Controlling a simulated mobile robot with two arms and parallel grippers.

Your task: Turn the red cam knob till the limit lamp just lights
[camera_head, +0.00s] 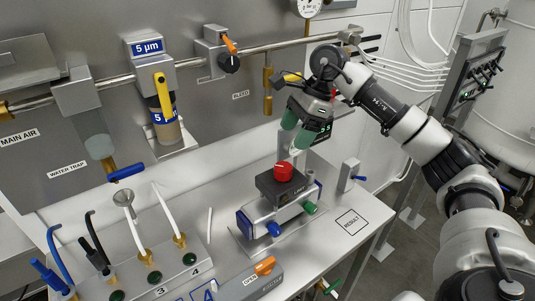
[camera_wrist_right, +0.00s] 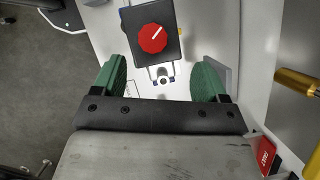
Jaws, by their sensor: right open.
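The red cam knob (camera_head: 284,172) sits on top of a dark box (camera_head: 280,188) with small white lettering. The box is on a silver valve body with blue and green end fittings. In the wrist view the red knob (camera_wrist_right: 152,38) is eight-sided, its white pointer line aimed to the upper right. My right gripper (camera_head: 297,128) is open and empty above the knob, apart from it. Its green fingers (camera_wrist_right: 161,77) stand wide apart in the wrist view, with the knob beyond their tips. I cannot make out a limit lamp or whether one is lit. My left gripper is not in view.
A bench block (camera_head: 150,272) with tubes and brass fittings stands at the lower left. A small block with a blue lever (camera_head: 349,175) is right of the knob. The RESULT square (camera_head: 351,222) is bare. Filters and a pipe (camera_head: 270,47) line the back panel.

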